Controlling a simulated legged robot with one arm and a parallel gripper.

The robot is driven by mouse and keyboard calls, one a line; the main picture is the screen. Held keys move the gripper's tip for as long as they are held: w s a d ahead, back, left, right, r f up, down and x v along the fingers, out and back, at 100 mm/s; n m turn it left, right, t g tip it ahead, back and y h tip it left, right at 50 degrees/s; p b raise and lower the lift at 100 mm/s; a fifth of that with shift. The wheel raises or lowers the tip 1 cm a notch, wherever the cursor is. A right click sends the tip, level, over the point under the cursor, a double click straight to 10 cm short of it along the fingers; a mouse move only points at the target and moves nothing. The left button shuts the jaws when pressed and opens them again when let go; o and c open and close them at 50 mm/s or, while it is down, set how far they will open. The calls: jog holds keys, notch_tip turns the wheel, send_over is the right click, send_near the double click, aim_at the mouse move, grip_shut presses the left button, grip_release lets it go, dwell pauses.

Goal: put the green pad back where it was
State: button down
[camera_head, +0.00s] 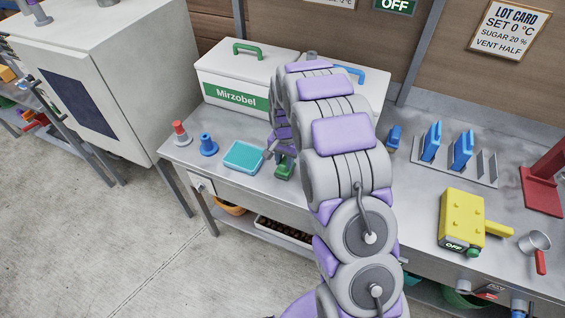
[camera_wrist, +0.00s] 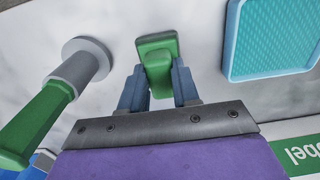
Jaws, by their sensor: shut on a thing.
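My gripper (camera_wrist: 160,88) is shut on the green pad (camera_wrist: 157,45), a small green block with a raised grip between the two blue-grey fingers. In the head view the green pad (camera_head: 284,168) shows low at the bench, right of the teal tray (camera_head: 243,157). I cannot tell whether it touches the bench top. My arm hides most of the gripper there. A grey rack (camera_head: 483,182) stands on the right of the bench, with two blue pads (camera_head: 432,141) upright in it and bare grey uprights at its right end.
In the wrist view, a green-handled tool with a grey disc (camera_wrist: 85,60) is left of the pad. White Mirzobel boxes (camera_head: 238,75) stand behind. A yellow device (camera_head: 463,218) sits front right.

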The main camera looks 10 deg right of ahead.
jog(key=shift+f, duration=0.4)
jog(key=shift+a+r, duration=0.1)
jog(key=shift+a, duration=0.15)
jog(key=c, duration=1)
grip_release()
jog(key=a, duration=0.2)
jog(key=shift+a, duration=0.35)
jog(key=shift+o, duration=0.9)
jog(key=shift+d+r, duration=0.1)
jog(key=shift+d, duration=1.3)
notch_tip(320, 180, up, 6)
jog(key=a+p, duration=0.2)
jog(key=a, duration=0.1)
notch_tip(320, 180, up, 6)
send_over(275, 171)
jog(key=d, duration=0.3)
jog(key=s+a+r+n, duration=0.1)
jog(key=s+a+r, duration=0.1)
jog(key=s+r, duration=0.4)
jog(key=s+r+n+g, duration=0.1)
jog(key=s+r+n, duration=0.2)
jog(key=s, duration=1.4)
jog(key=s+d+r+n, duration=0.1)
jog(key=s+r+n, duration=0.2)
jog(key=s, duration=1.5)
jog(key=shift+s+d+g+p, duration=0.25)
jog(key=shift+g+p, duration=0.05)
jog(key=shift+g, duration=0.1)
